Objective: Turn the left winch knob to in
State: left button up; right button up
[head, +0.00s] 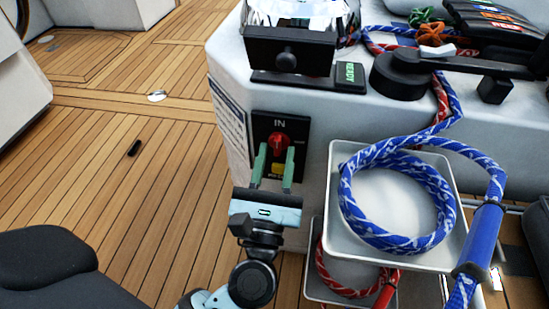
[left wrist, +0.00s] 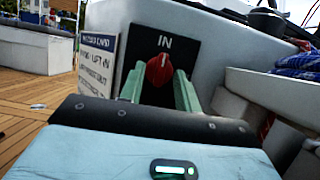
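The red winch knob (head: 278,140) sits on a black panel (head: 264,122) marked IN at the top, on the white console's front face. In the left wrist view the knob (left wrist: 160,70) shows a pale pointer mark near its top, toward the IN label. My left gripper (head: 274,150) is open, with its two green fingers just below and to either side of the knob. I cannot tell whether they touch it. A yellow label below the knob is partly between the fingers. My right gripper is not in view.
A white tray (head: 452,263) with a coiled blue rope (head: 352,212) juts out right of the panel. A red rope lies in a lower tray. A black winch handle (head: 470,63) and a READY box (head: 350,76) are on top. Wooden deck (head: 150,190) is open at left.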

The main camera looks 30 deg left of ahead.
pick_arm(q)
jog(key=shift+r+p, duration=0.3)
jog(key=shift+r, duration=0.15)
notch_tip(320, 180, up, 3)
jog(key=shift+f+p, duration=0.1)
jog(key=shift+p, duration=0.75)
jog(key=s+d+r+p, duration=0.1)
jog(key=s+d, duration=0.3)
jog(key=s, duration=1.1)
jog(key=shift+s+d+r+p, duration=0.15)
jog(key=shift+s+d+p, duration=0.05)
jog(key=shift+p, duration=0.1)
